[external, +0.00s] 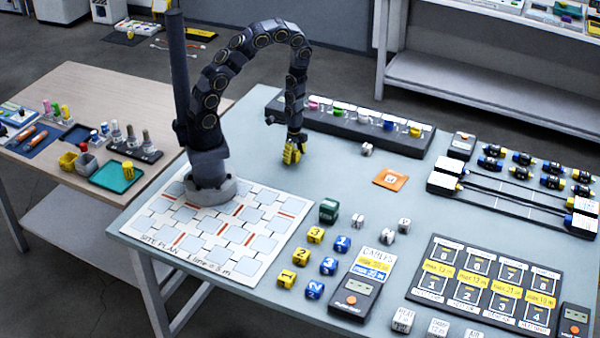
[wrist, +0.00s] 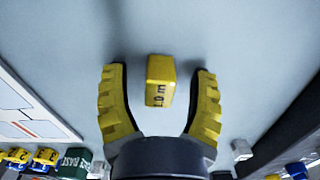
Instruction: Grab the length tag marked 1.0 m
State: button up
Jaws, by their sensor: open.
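The length tag (wrist: 160,82) is a small yellow block with dark lettering that reads 1.0 m. It shows in the middle of the wrist view, between the fingers of my gripper (wrist: 160,72). The two yellow ribbed fingers are open, one on each side of the tag, with a visible gap on both sides. In the external view my gripper (external: 292,152) is low over the blue-grey table, in front of the long dark rack. I cannot tell the tag apart from the yellow fingers there.
A white cube (external: 367,149) and an orange card (external: 391,180) are to the right of my gripper. The dark rack (external: 350,126) stands behind. A green box (external: 329,210), numbered yellow and blue cubes and the site plan (external: 160,232) are in front. The table around the tag is clear.

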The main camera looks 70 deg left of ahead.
jog(key=shift+f, duration=0.15)
jog(key=shift+c, duration=0.4)
grip_shut()
